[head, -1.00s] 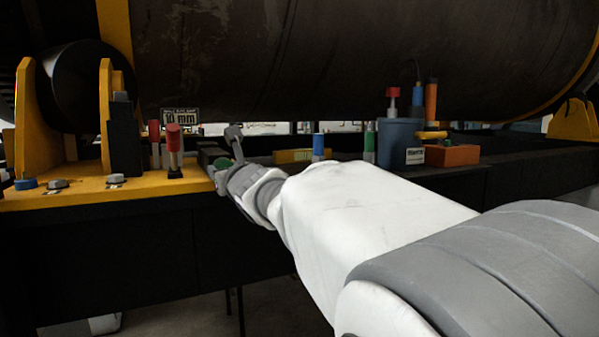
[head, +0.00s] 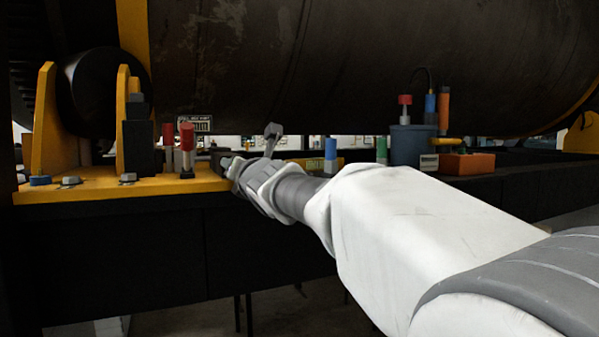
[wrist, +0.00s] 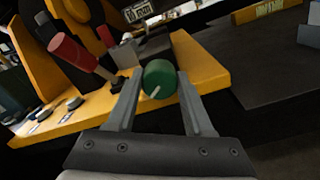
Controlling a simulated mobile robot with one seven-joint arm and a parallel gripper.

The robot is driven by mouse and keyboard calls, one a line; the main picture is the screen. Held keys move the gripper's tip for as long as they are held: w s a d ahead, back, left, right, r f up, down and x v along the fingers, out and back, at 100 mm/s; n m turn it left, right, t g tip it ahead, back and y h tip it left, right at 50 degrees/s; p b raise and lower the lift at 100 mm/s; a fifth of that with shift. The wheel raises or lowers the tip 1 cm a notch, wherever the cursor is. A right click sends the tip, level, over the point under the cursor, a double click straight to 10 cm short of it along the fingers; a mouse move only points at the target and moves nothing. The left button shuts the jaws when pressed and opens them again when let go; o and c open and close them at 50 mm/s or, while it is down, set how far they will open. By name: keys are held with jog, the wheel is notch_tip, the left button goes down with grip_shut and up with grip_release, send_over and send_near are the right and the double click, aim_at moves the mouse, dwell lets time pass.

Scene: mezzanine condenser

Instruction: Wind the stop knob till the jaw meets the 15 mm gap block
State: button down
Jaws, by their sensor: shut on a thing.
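The green stop knob (wrist: 160,76) sits between the two fingers of my gripper (wrist: 159,88) in the wrist view. My gripper is shut on it, one finger on each side. A pale line on the knob's face points down and left. In the head view my gripper (head: 233,168) is at the right end of the yellow plate, and the knob is hidden there. A grey block (wrist: 122,56) stands just beyond the left finger in the wrist view. I cannot tell whether it is the gap block or the jaw, and no contact between those shows.
Red-topped posts (head: 187,146) stand on the yellow plate (head: 95,188), close left of my gripper. A small sign (head: 195,124) is behind them, too blurred to read. A blue-grey container (head: 405,145) and an orange box (head: 466,164) stand to the right.

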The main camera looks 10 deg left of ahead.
dwell(0.4)
jog(key=shift+c, duration=1.4)
grip_release()
jog(key=n+p, duration=0.2)
jog(key=n, duration=0.1)
jog(key=shift+r, duration=0.15)
jog(key=n+p, duration=0.4)
jog(key=shift+r+n, duration=0.1)
jog(key=shift+n, duration=0.3)
jog(key=b+v, duration=1.2)
jog(key=v, duration=0.5)
jog(key=shift+s, duration=0.2)
